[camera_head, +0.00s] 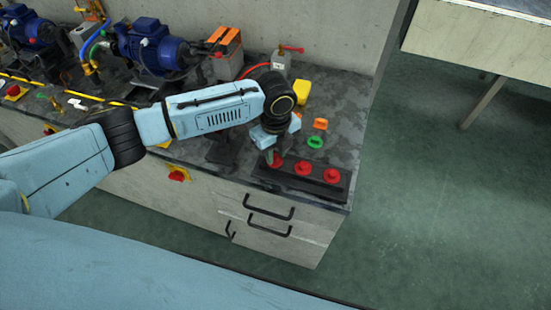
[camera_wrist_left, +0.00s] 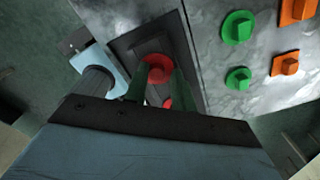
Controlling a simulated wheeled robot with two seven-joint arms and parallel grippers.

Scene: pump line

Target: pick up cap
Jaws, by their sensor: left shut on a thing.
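Three red caps sit in a row on a dark rack (camera_head: 318,183) at the front right corner of the bench: a left one (camera_head: 276,162), a middle one (camera_head: 303,168) and a right one (camera_head: 332,176). My left gripper (camera_head: 269,157) points down at the left red cap and is shut on it. In the left wrist view the gripped red cap (camera_wrist_left: 158,67) shows between the dark green fingers, still at the rack. The fingers hide part of it. My right gripper is not in view.
Green (camera_head: 316,142) and orange (camera_head: 320,124) knob-like parts lie just behind the rack. A yellow block (camera_head: 302,90) is farther back. Blue pumps (camera_head: 152,46) and a grey box with a red valve (camera_head: 281,64) stand along the wall. The floor at right is clear.

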